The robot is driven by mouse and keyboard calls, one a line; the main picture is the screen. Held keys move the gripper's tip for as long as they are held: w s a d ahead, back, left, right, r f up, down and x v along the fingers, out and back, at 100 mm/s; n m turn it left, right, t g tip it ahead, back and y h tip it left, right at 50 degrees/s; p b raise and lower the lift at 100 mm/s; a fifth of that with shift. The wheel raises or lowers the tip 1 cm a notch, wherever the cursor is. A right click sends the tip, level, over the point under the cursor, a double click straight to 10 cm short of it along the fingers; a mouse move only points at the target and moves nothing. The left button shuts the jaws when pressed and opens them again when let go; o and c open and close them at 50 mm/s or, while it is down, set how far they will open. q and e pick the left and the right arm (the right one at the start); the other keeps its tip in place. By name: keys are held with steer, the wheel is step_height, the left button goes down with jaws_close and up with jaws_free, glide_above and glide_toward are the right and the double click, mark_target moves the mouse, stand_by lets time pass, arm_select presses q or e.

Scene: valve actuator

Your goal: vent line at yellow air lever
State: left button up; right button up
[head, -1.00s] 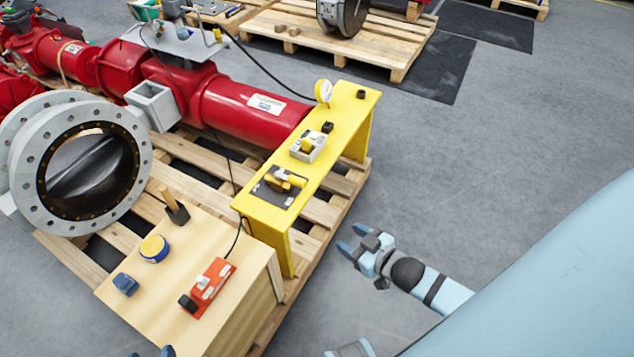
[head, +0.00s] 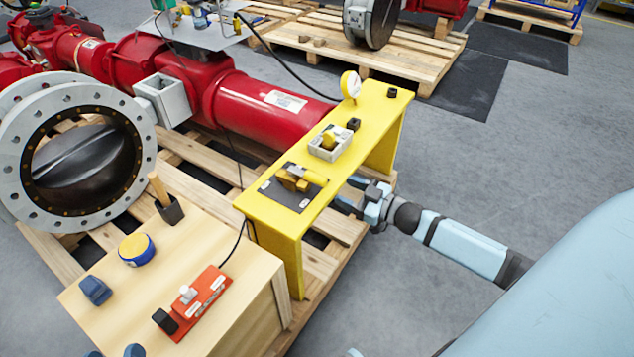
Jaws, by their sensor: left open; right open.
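The yellow air lever (head: 314,177) sits on a brass-coloured valve body on a dark plate (head: 280,197), on top of the yellow bench (head: 352,130). My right gripper (head: 350,192) is open beside the bench's right edge, just right of the lever and apart from it. Its fingertips are partly hidden by the bench edge. My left gripper (head: 114,352) shows only as two blue fingertips at the bottom edge, in front of the wooden box; it is open and the rest is out of frame.
A white box with a yellow knob (head: 329,141), a small black block (head: 353,124) and a gauge (head: 350,85) share the bench. An orange control box (head: 202,303), blue-yellow tin (head: 137,249) and brush (head: 166,200) are on the wooden box (head: 85,316). Floor at right is clear.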

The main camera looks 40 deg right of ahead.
mark_target(326, 182)
steer(key=b+x, duration=0.1)
steer(key=x, duration=0.7)
steer(key=shift+f+b, duration=0.15)
steer(key=shift+b, duration=0.15)
steer(key=shift+w+a, duration=0.2)
steer(key=shift+w, duration=0.3)
arm_select(q)
steer(key=shift+t+h, duration=0.8)
steer(key=shift+t, duration=0.1)
steer(key=r, duration=0.2)
steer(key=d+r, duration=0.1)
steer(key=shift+d+r, duration=0.15)
steer(key=shift+r, duration=0.25)
arm_select(e)
steer(key=shift+c, duration=0.4)
arm_select(q)
steer(key=shift+f, duration=0.1)
arm_select(e)
jaws_close()
